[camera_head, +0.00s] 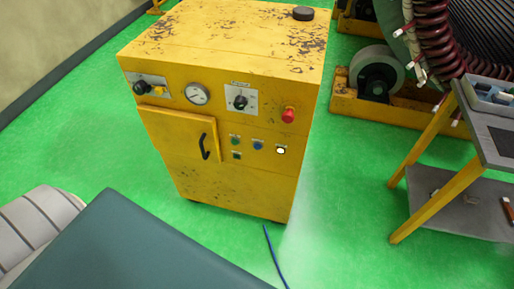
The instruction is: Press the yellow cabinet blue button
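The yellow cabinet (215,90) stands upright in the middle of the head view, its paint worn in dark patches. The blue button (258,146) is on its front panel, low on the right. It sits between a green button (235,140) on the left and a white button (281,150) on the right. Another dark green button (236,155) is just below the left one. A red knob (289,115) is above them. Neither of my grippers shows in this view, and nothing covers the blue button.
A cabinet door with a black handle (204,147) is left of the buttons. A grey-topped cart with yellow legs (437,198) stands at the right, near a large coil machine (440,35). A blue cable (273,255) lies on the green floor. Floor before the cabinet is otherwise mostly clear.

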